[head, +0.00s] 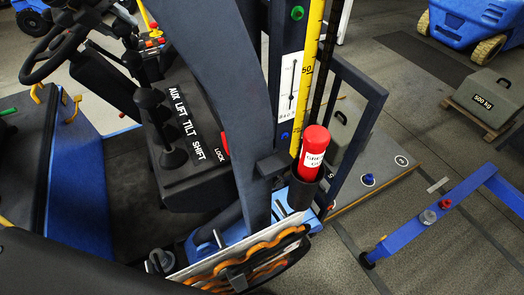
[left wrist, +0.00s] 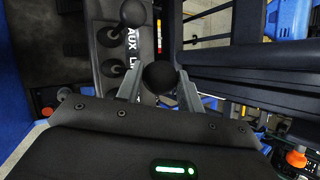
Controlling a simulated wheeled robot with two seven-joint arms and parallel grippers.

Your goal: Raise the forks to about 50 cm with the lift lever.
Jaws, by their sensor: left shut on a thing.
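The lever console (head: 172,185) carries a row of dark ball-topped levers beside the labels AUX, LIFT, TILT and SHIFT. My left gripper (head: 137,64) is at the upper part of this row in the head view. In the left wrist view its two grey fingers are shut on a black ball knob (left wrist: 158,77), near the AUX and partly hidden LIFT labels. Which label the held knob belongs to is hard to tell. The mast's yellow scale (head: 308,70) shows a 50 mark. The forks cannot be made out clearly. My right gripper is not in view.
A dark curved post (head: 215,80) stands right of the console. A red cylinder (head: 314,153) sits by the mast. A steering wheel (head: 62,45) is at upper left. A 500 kg weight (head: 488,98) and a blue bar (head: 415,232) stand at right, with bare floor between.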

